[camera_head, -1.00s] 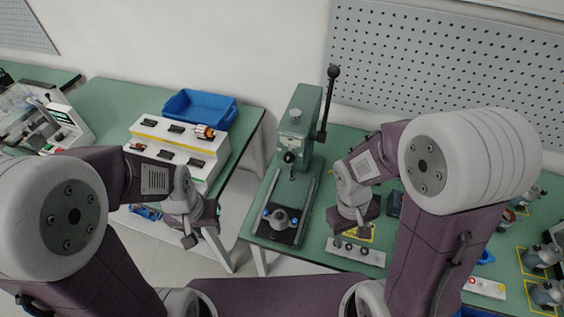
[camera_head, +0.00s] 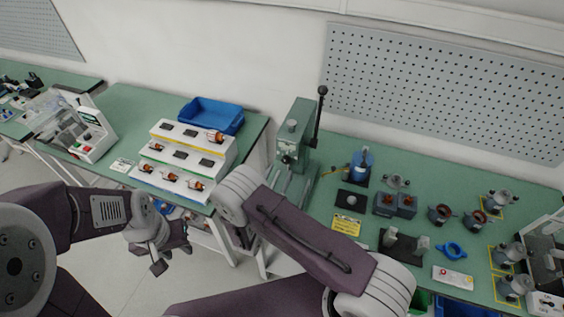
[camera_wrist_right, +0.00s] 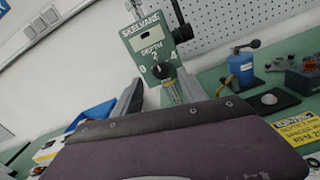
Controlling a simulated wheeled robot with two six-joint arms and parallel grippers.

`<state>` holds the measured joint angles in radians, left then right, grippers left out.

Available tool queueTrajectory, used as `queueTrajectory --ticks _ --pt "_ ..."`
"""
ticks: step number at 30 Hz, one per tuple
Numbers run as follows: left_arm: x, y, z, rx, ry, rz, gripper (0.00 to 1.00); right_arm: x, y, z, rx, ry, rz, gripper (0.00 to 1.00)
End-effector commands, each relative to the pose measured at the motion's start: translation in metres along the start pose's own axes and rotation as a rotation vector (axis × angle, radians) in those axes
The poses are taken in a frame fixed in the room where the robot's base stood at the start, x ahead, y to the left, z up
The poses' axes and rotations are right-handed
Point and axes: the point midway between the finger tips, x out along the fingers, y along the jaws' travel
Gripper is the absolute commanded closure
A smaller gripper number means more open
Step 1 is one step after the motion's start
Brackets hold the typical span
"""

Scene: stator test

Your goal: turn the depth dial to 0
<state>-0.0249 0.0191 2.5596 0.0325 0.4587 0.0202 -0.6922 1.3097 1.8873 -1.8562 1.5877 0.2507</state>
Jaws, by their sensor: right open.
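The green press (camera_head: 297,140) stands at the left end of the right-hand bench, its lever up. In the right wrist view its face (camera_wrist_right: 150,45) reads "SKELVANE" and "DEPTH", with a black depth dial (camera_wrist_right: 160,71) among the marks 0, 2 and 4. I cannot tell surely which mark the dial points at. My right gripper (camera_wrist_right: 160,94) is open, its grey fingers below the dial, apart from it.
A white stepped rack (camera_head: 185,155) and a blue bin (camera_head: 212,115) stand on the left bench. A pegboard (camera_head: 430,85) hangs behind.

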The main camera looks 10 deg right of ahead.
Motion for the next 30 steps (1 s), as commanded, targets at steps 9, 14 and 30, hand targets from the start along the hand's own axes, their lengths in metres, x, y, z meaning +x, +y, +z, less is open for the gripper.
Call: queueTrajectory --ticks 9,14,30 --pt "-0.019 0.000 -0.002 0.000 0.000 0.000 0.64 0.042 0.000 0.001 -0.001 0.001 -0.002 0.51" --pt "-0.018 0.000 -0.002 0.000 0.000 0.000 0.64 0.043 0.000 0.000 -0.001 0.001 -0.001 0.51" --pt "-0.016 0.000 -0.002 0.000 0.000 0.000 0.64 0.043 0.000 0.000 -0.021 0.001 -0.001 1.00"
